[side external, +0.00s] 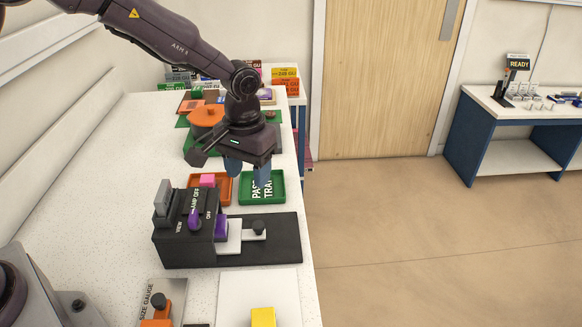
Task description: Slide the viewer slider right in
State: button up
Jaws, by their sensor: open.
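The viewer (180,232) is a dark box with a purple lever (195,219) and white lettering on top, on a long black base. Its slider (234,237) is a white plate that sticks out of the right side, with a black knob (259,228) near its outer end. A purple block (221,228) shows at the box's right face; I cannot tell whether it sits on the slider. My gripper (248,178) points down with blue fingertips apart and nothing seen between them. In the picture it is above and behind the knob, apart from the slider, over the trays.
Behind the viewer are an orange tray (223,191) with a pink block (208,180) and a green tray (277,197) with white lettering. A white board (245,290) with a yellow block (263,317) lies in front. The black base right of the knob is clear.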

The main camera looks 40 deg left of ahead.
aim_at(255, 225)
notch_tip(255, 225, down, 14)
jog(key=m, duration=1.5)
jog(key=shift+d+r, duration=0.1)
jog(key=shift+r, duration=0.1)
jog(key=w+d, duration=0.5)
jog(key=shift+w+r, duration=0.1)
jog(key=shift+r, duration=0.15)
notch_tip(255, 225, up, 13)
jog(key=shift+w, duration=0.15)
jog(key=shift+d, duration=0.15)
